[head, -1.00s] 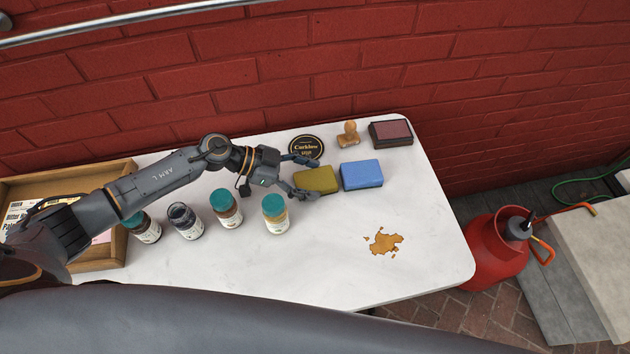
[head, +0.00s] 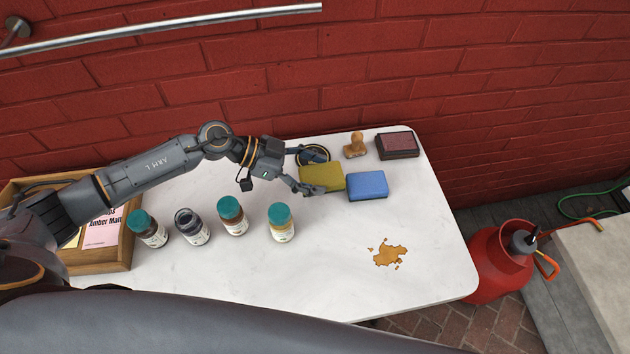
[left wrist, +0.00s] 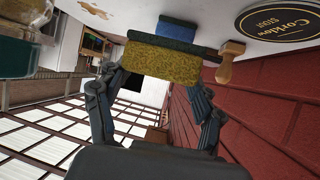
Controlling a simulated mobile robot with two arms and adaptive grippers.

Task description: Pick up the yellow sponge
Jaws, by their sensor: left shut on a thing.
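The yellow sponge (head: 322,177) is held between the fingers of my left gripper (head: 312,172), near the back of the white table. In the left wrist view the sponge (left wrist: 162,60) spans the gap between the two fingers (left wrist: 155,85). In the head view it appears slightly above the tabletop and behind the blue sponge (head: 367,186). The blue sponge lies just to its right. My right gripper is not in view.
A round coaster (head: 313,154), a wooden stamp (head: 355,146) and an ink pad (head: 397,145) are at the back. Several teal-lidded jars (head: 281,222) stand at the front left beside a wooden tray (head: 122,258). A brown spill (head: 388,253) marks the otherwise clear right side.

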